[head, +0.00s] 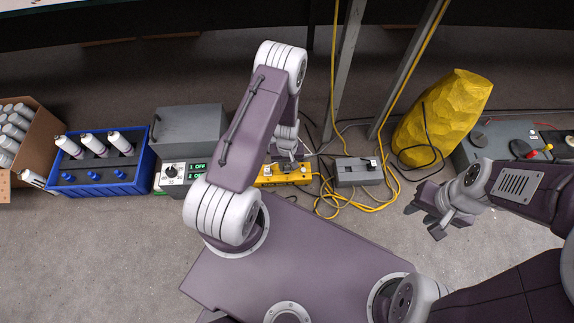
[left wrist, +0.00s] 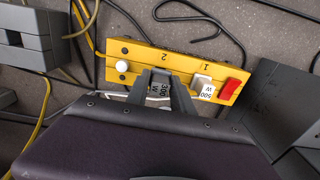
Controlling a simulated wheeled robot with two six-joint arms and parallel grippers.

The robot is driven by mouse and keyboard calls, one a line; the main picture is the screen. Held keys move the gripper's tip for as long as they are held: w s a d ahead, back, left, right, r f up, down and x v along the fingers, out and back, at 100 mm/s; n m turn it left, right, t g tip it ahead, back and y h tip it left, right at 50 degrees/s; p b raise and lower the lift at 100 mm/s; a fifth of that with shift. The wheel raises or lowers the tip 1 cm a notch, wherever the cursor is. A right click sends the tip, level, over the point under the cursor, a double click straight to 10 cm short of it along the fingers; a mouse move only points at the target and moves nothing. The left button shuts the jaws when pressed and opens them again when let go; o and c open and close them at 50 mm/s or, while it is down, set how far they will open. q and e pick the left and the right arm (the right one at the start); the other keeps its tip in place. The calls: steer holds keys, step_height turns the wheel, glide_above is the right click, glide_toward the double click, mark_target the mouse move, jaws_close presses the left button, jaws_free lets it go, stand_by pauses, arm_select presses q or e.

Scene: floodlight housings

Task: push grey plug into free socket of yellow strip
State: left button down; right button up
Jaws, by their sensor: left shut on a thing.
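The yellow strip (head: 268,181) lies on the floor below my left gripper (head: 288,163). In the left wrist view the yellow strip (left wrist: 177,62) carries marks 1 and 2, a red switch (left wrist: 231,88), a white plug (left wrist: 203,87) labelled 500 W and a white round knob (left wrist: 122,66). My left gripper (left wrist: 161,84) is shut on the grey plug (left wrist: 160,89), labelled 300 W, at the strip's edge between the knob and the white plug. The fingers hide its lower part; I cannot tell whether it is seated. My right gripper (head: 425,218) is open and empty, away to the right.
A grey box (head: 358,172) stands right of the strip among yellow and black cables. A grey unit with a dial (head: 172,173) stands left of it, beside a blue crate (head: 147,163) of bottles. A yellow sack (head: 445,115) and metal posts stand behind. Clear floor lies in front right.

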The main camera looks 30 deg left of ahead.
arm_select(q)
steer(key=shift+f+b, duration=1.1)
steer(key=shift+f, duration=0.05)
steer(key=c, duration=1)
jaws_free()
steer(key=shift+r, duration=0.1)
step_height(320, 180, up, 7)
steer(key=p, duration=0.7)
